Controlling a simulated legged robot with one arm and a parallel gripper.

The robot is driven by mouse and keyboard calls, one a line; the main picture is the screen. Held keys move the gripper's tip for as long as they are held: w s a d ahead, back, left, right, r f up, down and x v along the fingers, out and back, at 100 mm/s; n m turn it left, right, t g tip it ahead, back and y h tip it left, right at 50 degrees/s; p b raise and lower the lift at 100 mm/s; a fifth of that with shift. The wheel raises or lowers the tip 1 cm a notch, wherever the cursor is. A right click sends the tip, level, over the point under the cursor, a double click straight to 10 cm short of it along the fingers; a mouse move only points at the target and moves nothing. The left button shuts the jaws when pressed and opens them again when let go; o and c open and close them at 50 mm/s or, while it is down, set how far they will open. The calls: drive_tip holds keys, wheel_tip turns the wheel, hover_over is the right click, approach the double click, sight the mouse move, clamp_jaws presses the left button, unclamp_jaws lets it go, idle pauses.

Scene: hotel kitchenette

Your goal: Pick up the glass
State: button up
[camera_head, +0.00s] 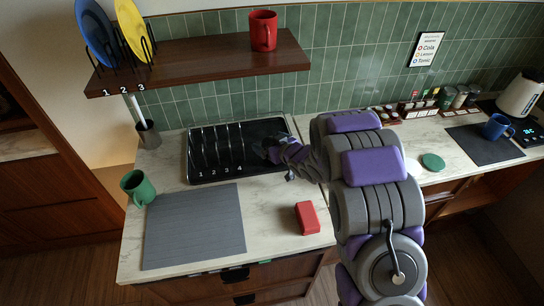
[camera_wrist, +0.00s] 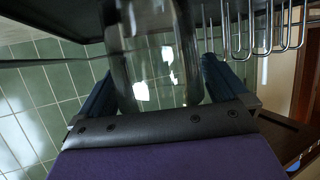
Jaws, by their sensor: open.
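The glass (camera_wrist: 152,62) is clear and shows large in the wrist view, between the two dark blue fingers of my gripper (camera_wrist: 158,92). Gaps show beside the glass, and I cannot tell whether either finger touches it. In the head view my gripper (camera_head: 276,157) is low over the right part of the black rack tray (camera_head: 222,177). The glass is too dark and too covered there to make out clearly.
Metal rack wires (camera_wrist: 262,30) stand close beside the glass. A red block (camera_head: 307,218), grey mat (camera_head: 195,228) and green mug (camera_head: 137,188) are on the counter. A wooden shelf (camera_head: 200,65) with a red mug (camera_head: 263,30) hangs above the rack.

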drive_tip(key=shift+w+a+f, duration=0.15)
drive_tip(key=shift+a, duration=0.05)
drive_tip(key=c, duration=1.2)
drive_tip(key=shift+r, duration=0.25)
